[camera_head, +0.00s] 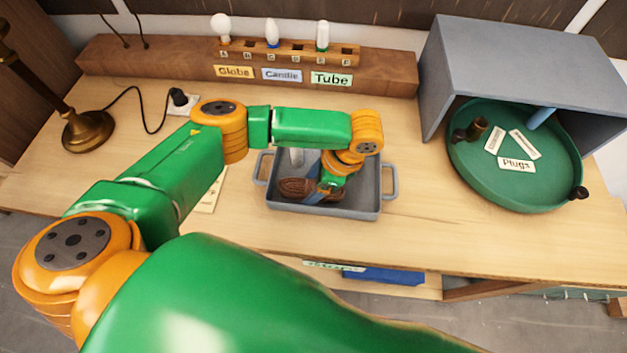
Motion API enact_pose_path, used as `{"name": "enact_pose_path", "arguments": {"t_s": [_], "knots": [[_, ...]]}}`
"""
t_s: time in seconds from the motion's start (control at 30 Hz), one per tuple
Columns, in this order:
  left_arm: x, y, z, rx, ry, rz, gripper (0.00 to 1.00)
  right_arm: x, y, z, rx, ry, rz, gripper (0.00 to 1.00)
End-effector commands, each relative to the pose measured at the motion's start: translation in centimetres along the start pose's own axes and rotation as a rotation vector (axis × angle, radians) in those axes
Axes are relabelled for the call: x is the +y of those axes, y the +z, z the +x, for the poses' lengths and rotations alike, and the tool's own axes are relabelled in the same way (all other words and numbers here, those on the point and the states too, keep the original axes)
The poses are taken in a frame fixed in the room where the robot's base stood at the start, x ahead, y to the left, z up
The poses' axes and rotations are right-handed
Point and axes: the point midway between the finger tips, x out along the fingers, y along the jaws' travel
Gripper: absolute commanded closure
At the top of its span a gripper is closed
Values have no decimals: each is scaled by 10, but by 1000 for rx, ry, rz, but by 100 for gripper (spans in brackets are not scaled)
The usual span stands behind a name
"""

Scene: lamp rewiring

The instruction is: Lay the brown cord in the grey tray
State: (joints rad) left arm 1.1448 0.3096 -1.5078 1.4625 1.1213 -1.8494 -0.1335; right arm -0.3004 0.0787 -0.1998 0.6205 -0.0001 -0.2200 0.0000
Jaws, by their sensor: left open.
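The brown cord (294,187) is a coiled bundle lying in the grey tray (361,209), in its left front part. The tray stands on the table, with a handle at each side. My left gripper (323,191) reaches down into the tray at the right side of the cord. It is open, with its fingers at the bundle; whether they touch it I cannot tell. My left wrist and forearm hide part of the tray and part of the cord. My right gripper is not in view.
A brass lamp (88,131) with a black cord stands at the left, beside a socket plate with a plug (179,97). A wooden bulb rack (290,47) lines the back. A grey box (520,50) covers part of a green turntable (480,180) at right. The table's front edge is clear.

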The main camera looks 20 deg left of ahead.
Motion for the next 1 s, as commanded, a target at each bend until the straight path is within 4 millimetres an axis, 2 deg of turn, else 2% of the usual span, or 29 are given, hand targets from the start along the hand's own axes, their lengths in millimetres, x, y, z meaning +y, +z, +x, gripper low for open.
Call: {"name": "enact_pose_path", "arguments": {"t_s": [0.17, 0.27, 0.4, 0.5, 0.67, 1.0], "knots": [[-1, -1, -21, 3, -3, 0, 28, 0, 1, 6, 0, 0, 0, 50], [-1, -2, -45, 4, -4, 0, 28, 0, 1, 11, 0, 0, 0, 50], [-1, 1, -87, 1, -6, -1, 28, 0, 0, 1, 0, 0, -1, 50], [-1, 0, -106, 0, -5, -1, 28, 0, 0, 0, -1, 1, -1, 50], [0, 0, -120, -1, -1, 0, 28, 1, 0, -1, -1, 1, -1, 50], [0, 0, -121, 0, 1, 0, 28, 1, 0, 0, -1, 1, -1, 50]]}}
